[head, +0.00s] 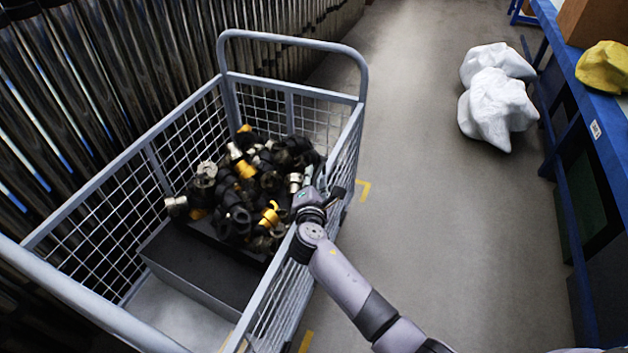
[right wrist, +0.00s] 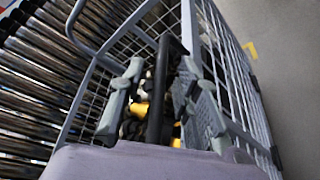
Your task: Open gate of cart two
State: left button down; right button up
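The cart (head: 92,185) is a grey wire-mesh cage on the left of the head view, with a tall rounded handle at its far end. Its right mesh side (head: 347,142) stands upright. My right gripper (head: 322,186) is at the top rail of that side, close to the rail; contact cannot be told. In the right wrist view its two fingers (right wrist: 158,98) are spread apart. A black bar (right wrist: 160,75) shows between them, with gaps on both sides. Any gate latch is hard to make out. My left gripper is not in view.
Black and yellow pump parts (head: 240,190) are piled in the cart, by a dark box (head: 205,262). Shiny tubes (head: 90,80) line the left. White sacks (head: 497,105) lie on the floor, by a blue bench (head: 597,125) at right. The floor between is clear.

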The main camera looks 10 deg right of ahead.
grip_shut()
dwell(0.4)
dwell(0.5)
